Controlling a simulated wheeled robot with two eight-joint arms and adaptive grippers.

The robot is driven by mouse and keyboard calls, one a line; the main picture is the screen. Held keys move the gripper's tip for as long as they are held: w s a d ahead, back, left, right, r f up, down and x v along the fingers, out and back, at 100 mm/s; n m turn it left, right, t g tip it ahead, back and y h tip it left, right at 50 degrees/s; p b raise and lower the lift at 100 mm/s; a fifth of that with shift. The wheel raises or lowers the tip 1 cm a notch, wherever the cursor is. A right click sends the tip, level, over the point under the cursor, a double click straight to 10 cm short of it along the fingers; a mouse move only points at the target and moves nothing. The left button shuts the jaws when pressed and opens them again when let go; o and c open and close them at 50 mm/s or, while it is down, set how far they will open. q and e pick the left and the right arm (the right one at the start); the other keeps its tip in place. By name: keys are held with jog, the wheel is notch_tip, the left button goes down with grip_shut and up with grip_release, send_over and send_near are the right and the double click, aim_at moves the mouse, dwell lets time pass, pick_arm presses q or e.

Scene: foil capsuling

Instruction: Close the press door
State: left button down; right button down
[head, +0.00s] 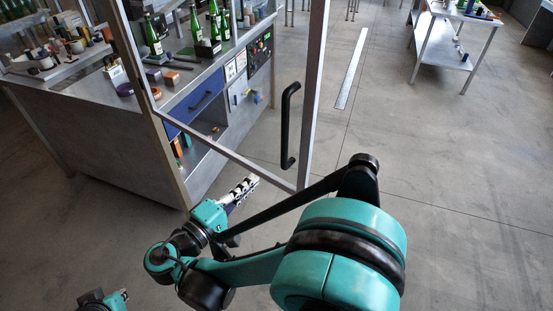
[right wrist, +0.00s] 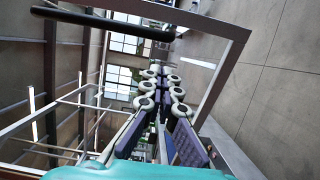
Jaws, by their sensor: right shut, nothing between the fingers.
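The press door is a grey metal frame (head: 313,85) that stands open, swung out from the workbench. A long black upright handle (head: 289,125) is on it near its free edge. The right wrist view also shows the door frame (right wrist: 222,80) and the black handle (right wrist: 105,22). My right gripper (head: 245,186) is shut and empty, low by the door's bottom rail, below and left of the handle. Its closed fingers (right wrist: 160,75) fill the middle of the right wrist view. I see no contact with the door. Only a teal piece of my left arm shows; its gripper is outside the picture.
The workbench (head: 110,150) at the left carries green bottles (head: 152,35), small boxes and jars. A blue drawer (head: 203,100) and an open shelf are in its front.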

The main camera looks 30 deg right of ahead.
aim_at(277, 158)
jog(key=b+x, duration=0.2)
jog(key=x, duration=0.9)
jog(key=shift+d, duration=0.1)
